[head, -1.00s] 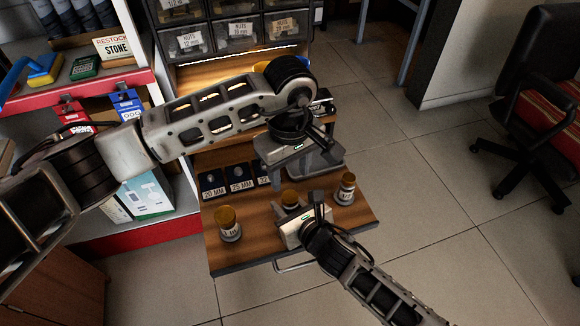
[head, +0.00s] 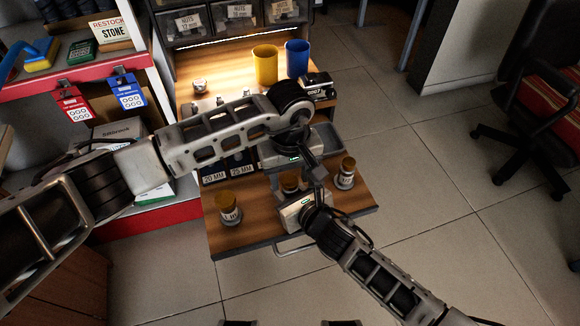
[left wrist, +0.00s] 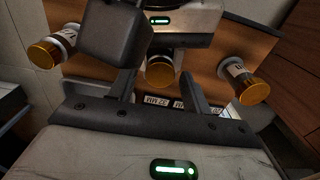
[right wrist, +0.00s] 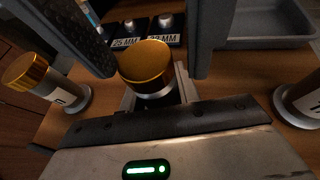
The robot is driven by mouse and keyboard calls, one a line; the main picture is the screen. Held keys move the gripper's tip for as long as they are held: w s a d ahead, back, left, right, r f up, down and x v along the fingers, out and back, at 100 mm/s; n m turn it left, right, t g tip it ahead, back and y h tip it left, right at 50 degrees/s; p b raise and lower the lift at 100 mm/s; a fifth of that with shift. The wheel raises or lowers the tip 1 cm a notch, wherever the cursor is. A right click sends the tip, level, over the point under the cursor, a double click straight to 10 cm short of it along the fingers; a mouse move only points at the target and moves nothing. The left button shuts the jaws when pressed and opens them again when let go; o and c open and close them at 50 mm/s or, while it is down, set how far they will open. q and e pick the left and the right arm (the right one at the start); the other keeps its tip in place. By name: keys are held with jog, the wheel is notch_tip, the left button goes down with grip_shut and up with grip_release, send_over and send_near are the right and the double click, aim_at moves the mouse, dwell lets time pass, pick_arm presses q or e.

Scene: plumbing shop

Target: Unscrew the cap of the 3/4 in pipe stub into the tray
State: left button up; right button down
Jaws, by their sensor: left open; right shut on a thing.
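Three upright pipe stubs with brass caps stand on the wooden board: left stub (head: 229,215), middle stub (head: 289,185) and right stub (head: 345,176). The middle stub's label is hidden, so its size cannot be read. My right gripper (head: 301,197) is shut on the middle stub's body, below its cap (right wrist: 147,62). My left gripper (head: 308,173) is open over the middle stub. Its fingers stand on either side of the cap in the right wrist view, with gaps showing. The grey tray (right wrist: 262,40) lies behind the stubs, partly hidden by my left arm in the head view.
Size labels (right wrist: 128,43) with small parts lie behind the middle stub. A yellow cup (head: 264,66), a blue cup (head: 297,59) and a dark box (head: 317,86) stand farther back. Stocked shelves (head: 75,75) are at left.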

pick_arm(q)
jog(key=c, duration=1)
jog(key=n, duration=1)
jog(key=o, duration=1.1)
